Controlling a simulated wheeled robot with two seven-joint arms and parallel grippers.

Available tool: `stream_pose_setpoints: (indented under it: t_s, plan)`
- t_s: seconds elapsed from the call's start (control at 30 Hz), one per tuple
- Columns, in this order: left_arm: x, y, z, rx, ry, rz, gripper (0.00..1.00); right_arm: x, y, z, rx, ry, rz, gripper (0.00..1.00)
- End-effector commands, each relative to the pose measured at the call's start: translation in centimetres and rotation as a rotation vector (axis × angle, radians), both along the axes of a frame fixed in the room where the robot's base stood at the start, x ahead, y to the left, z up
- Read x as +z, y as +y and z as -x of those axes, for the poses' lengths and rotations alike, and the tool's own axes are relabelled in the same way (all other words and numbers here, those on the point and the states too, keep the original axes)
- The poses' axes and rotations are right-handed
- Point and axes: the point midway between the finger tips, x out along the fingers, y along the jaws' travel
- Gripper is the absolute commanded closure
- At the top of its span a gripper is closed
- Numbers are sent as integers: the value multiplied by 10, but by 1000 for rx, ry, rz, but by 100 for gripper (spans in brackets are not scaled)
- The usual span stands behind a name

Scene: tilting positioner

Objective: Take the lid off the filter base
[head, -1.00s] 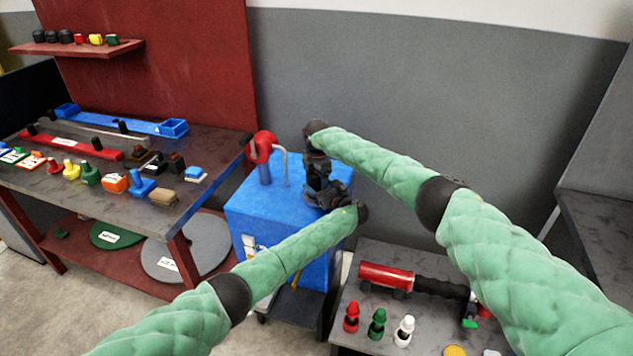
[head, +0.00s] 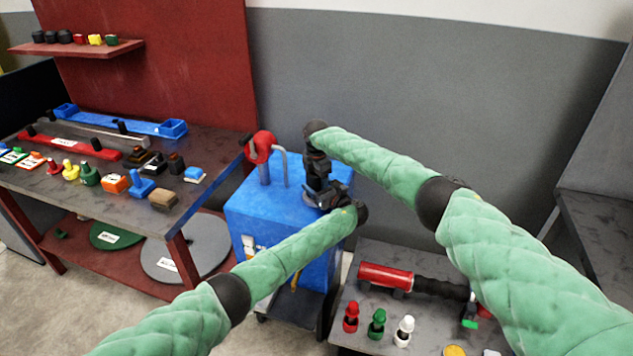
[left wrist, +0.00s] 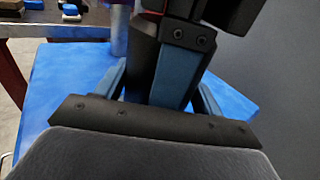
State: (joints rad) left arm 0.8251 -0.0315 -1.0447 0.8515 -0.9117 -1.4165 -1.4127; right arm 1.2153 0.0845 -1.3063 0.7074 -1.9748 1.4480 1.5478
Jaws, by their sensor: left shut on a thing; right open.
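My left gripper (head: 322,196) is over the top of the blue cabinet, with its arm coming in from the left. Its dark body also fills the bottom of the left wrist view, where its blue-grey fingers (left wrist: 165,95) point away. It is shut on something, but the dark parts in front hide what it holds. My right gripper (head: 318,178) points down from above, close to the left one, and is open. A dark block with screws and a blue-grey strip crosses the left wrist view, probably part of it. I cannot make out the filter base or its lid.
The blue cabinet (head: 270,222) carries a red-headed post (head: 262,148) and a grey bent pipe (head: 281,165) left of the grippers. A workbench (head: 118,180) with several parts stands left. A low table (head: 375,325) with a red-and-black cylinder (head: 388,275) stands front right.

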Motion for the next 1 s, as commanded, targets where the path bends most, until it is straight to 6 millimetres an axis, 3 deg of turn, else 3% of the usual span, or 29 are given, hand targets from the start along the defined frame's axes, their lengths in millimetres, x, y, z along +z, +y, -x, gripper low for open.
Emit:
stream_pose_setpoints:
  t_s: [0.03,0.13,0.53,1.0]
  plan:
    - [-2,-2,2,0,2,1,96,6,-4,-5,-5,-11,0,28]
    - [-2,-2,2,-1,2,0,96,6,-3,-4,-4,-9,-1,10]
    - [-2,-1,1,-1,3,1,96,5,-1,-1,-1,-1,0,10]
    - [-1,-1,1,-1,2,0,96,47,0,-1,0,-2,0,10]
